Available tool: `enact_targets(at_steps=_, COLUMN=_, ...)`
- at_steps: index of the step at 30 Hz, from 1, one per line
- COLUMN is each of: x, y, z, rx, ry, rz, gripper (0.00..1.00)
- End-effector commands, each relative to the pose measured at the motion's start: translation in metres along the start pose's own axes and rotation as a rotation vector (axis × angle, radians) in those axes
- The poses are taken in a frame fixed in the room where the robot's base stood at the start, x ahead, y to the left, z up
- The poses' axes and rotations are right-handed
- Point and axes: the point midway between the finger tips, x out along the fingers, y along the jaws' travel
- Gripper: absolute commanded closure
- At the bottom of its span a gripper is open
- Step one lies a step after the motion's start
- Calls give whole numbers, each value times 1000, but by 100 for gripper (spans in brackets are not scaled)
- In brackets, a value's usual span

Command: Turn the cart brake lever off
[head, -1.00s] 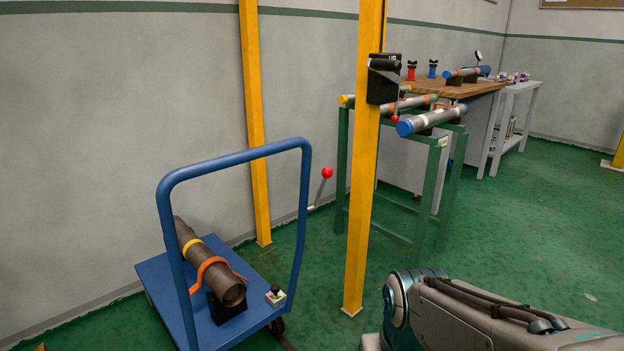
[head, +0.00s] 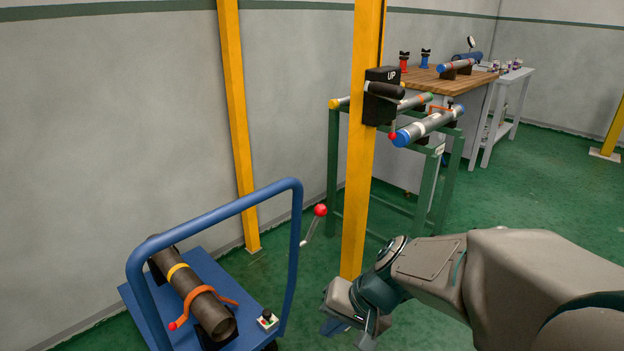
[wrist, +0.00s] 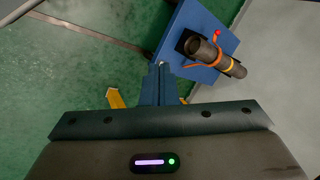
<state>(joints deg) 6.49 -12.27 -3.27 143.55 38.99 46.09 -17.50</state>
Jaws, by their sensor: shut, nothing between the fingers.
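The blue cart (head: 205,266) stands at lower left with a tall blue handle (head: 213,220). A lever with a red ball knob (head: 320,210) and a thin grey arm sticks up beside the handle's right upright. Its lower end is near the upright; I cannot tell where it is fixed. A small box with a dark knob (head: 267,319) sits on the deck's corner. My gripper (head: 335,327) is right of the cart, below the lever and apart from it. In the wrist view, its blue fingers (wrist: 159,68) are together and empty, with the cart deck (wrist: 195,25) beyond.
A dark pipe (head: 196,300) lies on the cart, held by an orange strap. A yellow post (head: 360,175) with a black box marked UP (head: 381,95) rises behind my gripper. A green pipe stand (head: 333,170) and wooden bench (head: 430,85) stand farther back. Green floor is open at right.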

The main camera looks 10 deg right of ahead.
Motion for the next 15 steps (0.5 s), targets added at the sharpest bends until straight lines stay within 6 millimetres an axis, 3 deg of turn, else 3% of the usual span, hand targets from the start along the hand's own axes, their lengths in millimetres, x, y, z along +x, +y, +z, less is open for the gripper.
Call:
enact_targets(at_steps=1, x=-24, y=-16, z=-13, rx=64, ry=26, rz=-53, gripper=100)
enact_targets(at_steps=6, x=-66, y=-37, z=-61, rx=271, ry=160, rz=-211, gripper=100)
enact_targets(at_steps=12, x=-111, y=-34, z=-114, rx=491, ry=333, rz=-319, gripper=100)
enact_targets(at_steps=15, x=-126, y=-26, z=-131, rx=568, ry=398, rz=-342, gripper=100)
